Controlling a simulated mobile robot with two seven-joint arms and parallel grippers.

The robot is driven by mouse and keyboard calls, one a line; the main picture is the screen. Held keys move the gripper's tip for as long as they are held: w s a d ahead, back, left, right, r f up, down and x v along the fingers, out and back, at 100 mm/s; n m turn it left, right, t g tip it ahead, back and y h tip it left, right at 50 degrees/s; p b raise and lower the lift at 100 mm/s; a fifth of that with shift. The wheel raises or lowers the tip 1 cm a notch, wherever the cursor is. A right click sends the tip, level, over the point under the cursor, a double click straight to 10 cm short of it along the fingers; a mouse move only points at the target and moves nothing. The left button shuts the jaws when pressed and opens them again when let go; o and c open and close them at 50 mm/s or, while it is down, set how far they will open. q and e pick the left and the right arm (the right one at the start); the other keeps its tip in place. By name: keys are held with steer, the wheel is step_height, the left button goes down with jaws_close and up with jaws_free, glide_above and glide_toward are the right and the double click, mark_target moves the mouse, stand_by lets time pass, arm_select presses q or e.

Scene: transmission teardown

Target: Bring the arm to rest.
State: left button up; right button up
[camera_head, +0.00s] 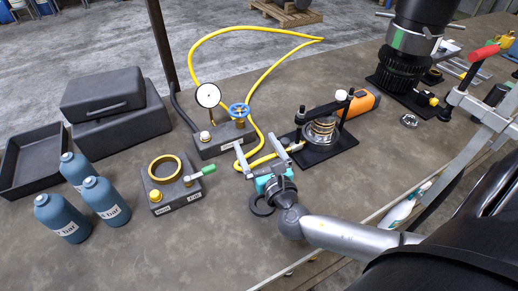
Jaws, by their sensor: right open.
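My right gripper (266,159) is over the middle of the bench, in front of the gauge block. Its two pale fingers stand apart, and I see nothing between them. My right arm (345,233) reaches in from the lower right. Below the teal part of the gripper, a dark ring (262,206) shows partly on the bench. My left gripper is not in view.
A gauge block (222,138) with a blue valve and yellow hose stands behind the gripper. A black fixture (320,147) with a ringed part stands to its right. A grey block with a brass ring (164,170), blue bottles (104,200) and a dark tray (37,150) are left. The front middle bench is clear.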

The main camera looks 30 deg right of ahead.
steer(key=shift+s+a, duration=0.1)
steer(key=shift+s, duration=0.6)
